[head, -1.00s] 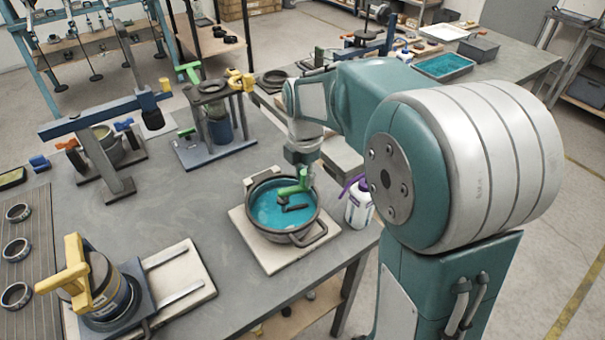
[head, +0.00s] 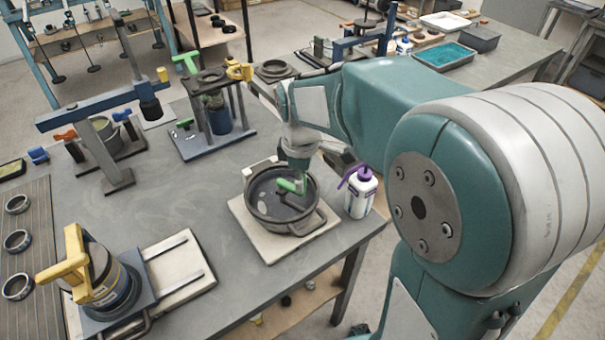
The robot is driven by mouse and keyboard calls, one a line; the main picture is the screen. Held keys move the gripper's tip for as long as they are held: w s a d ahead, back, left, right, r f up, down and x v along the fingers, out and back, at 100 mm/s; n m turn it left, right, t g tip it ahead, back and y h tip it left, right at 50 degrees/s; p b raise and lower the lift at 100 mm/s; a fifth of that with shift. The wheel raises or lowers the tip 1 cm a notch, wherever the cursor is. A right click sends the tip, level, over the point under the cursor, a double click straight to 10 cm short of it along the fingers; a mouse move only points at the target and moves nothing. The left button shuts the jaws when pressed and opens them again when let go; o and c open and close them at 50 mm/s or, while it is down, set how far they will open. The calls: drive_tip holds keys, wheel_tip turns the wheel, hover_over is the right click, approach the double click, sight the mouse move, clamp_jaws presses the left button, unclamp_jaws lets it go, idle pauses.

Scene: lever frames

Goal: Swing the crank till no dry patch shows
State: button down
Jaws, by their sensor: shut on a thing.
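A round dark pot (head: 252,210) with a side handle sits on a pale square board (head: 262,243) near the table's front edge. A green crank (head: 288,186) stands over the pot's middle. My gripper (head: 303,178) comes down from above and is shut on the crank; its fingertips are small and partly hidden. The pot's floor (head: 268,193) looks dark grey, with a few darker marks and no teal liquid showing. Part of the floor is hidden behind the crank and gripper.
A white bottle with a purple top (head: 360,193) stands close to the pot's right. A yellow-handled device (head: 90,275) is at the front left. A blue-grey lever stand (head: 105,120) and a green-and-yellow-handled stand (head: 213,125) stand behind. Bare tabletop lies left of the pot.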

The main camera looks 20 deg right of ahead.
drive_tip(key=a+m, duration=0.1)
drive_tip(key=m, duration=0.1)
drive_tip(key=s+a+m, duration=0.1)
drive_tip(key=m, duration=0.2)
drive_tip(key=shift+a, duration=0.2)
drive_tip(key=a+m, duration=0.1)
drive_tip(key=m, duration=0.1)
drive_tip(key=a+m, duration=0.1)
drive_tip(key=m, duration=0.3)
drive_tip(key=a+m, duration=0.1)
drive_tip(key=m, duration=0.1)
drive_tip(key=a+m, duration=0.1)
drive_tip(key=shift+w, duration=0.3)
drive_tip(key=shift+w+a+m, duration=0.25)
drive_tip(key=shift+m, duration=0.6)
drive_tip(key=shift+w+a+m, duration=0.2)
drive_tip(key=shift+m, duration=0.6)
drive_tip(key=shift+w+a+m, duration=0.25)
drive_tip(key=shift+m, duration=0.6)
drive_tip(key=shift+w, duration=0.1)
drive_tip(key=c, duration=0.5)
unclamp_jaws()
drive_tip(key=shift+a, duration=0.1)
